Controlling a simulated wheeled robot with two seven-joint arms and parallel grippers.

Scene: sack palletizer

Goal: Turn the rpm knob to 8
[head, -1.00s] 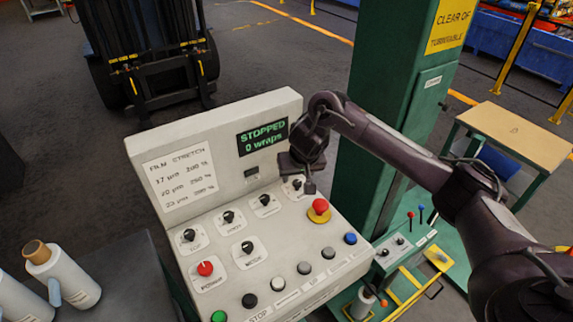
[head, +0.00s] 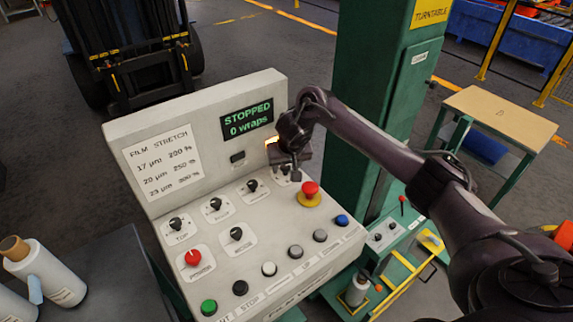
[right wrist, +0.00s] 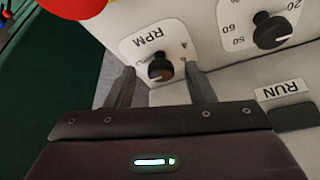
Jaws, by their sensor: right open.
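The rpm knob (right wrist: 160,69) is a round black knob on a white plate marked RPM, seen upside down in the right wrist view. My right gripper (right wrist: 163,82) is open, with one finger on each side of the knob. I cannot tell whether the fingers touch it, and the pointer setting is not readable. In the head view my right gripper (head: 292,172) is at the far right end of the panel's upper knob row and mostly hides the rpm knob. My left gripper is not in view.
The control panel (head: 130,128) has a display reading STOPPED, 0 wraps (head: 247,119). A red emergency button (head: 310,188) stands close to my right gripper. Another black knob (right wrist: 270,30) sits beside the rpm knob. A green column (head: 375,90) rises behind my arm.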

